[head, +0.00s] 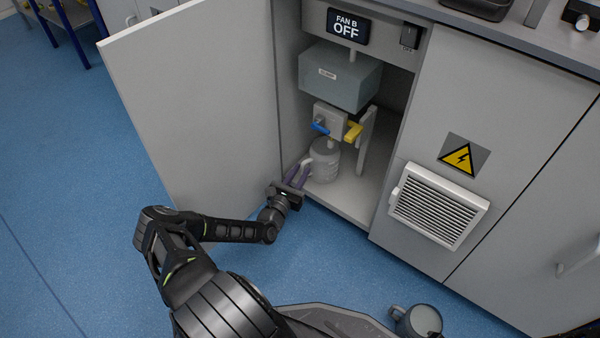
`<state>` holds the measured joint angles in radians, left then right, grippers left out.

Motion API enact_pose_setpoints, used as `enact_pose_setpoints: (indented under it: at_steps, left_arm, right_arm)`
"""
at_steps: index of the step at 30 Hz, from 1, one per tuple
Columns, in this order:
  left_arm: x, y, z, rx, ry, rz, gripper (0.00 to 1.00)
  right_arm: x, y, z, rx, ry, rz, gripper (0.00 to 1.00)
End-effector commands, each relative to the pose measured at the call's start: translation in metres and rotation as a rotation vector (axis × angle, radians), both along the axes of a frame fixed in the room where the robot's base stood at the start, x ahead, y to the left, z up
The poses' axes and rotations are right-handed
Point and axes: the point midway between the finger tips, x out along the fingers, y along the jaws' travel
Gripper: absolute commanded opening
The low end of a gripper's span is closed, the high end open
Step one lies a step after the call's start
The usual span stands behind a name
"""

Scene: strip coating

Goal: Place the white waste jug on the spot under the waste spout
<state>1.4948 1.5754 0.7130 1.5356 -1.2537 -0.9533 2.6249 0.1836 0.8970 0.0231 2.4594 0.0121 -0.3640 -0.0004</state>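A pale white-grey jug (325,161) stands upright on the cabinet floor, below the valve block with a blue lever (320,128) and a yellow lever (353,132). Its handle points left, toward my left gripper. The spot under it and the spout's tip cannot be made out. My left gripper (301,172) reaches into the cabinet opening at the jug's handle. Its two purplish fingers look apart, one on each side of the handle; whether they touch it is too small to tell. My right gripper is not in view.
The cabinet door (195,95) stands wide open on the left. A grey tank (340,78) hangs above the valves. A second, grey jug (418,321) stands at the bottom right. A vent grille (438,205) juts from the right panel.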

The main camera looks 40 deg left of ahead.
Motion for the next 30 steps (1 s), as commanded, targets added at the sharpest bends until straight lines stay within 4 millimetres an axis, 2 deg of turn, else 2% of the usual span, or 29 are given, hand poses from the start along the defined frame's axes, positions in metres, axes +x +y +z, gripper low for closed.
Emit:
enact_pose_setpoints:
  at_steps: [3,13,16,20,30]
  left_arm:
    - [0.000,0.000,0.000,0.000,0.000,0.000,0.34]
    - [-0.001,0.000,0.003,0.000,-0.001,0.001,0.34]
    - [-0.009,-0.001,0.003,0.001,0.002,0.001,0.34]
    - [-0.027,-0.005,0.005,0.000,0.002,0.001,0.34]
    - [-0.094,-0.020,0.004,0.000,0.001,0.001,0.34]
  right_arm:
    - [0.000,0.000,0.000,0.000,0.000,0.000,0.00]
    - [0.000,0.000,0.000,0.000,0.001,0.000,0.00]
    - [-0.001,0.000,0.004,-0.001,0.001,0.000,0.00]
    - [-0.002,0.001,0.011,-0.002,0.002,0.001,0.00]
    - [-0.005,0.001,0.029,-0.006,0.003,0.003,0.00]
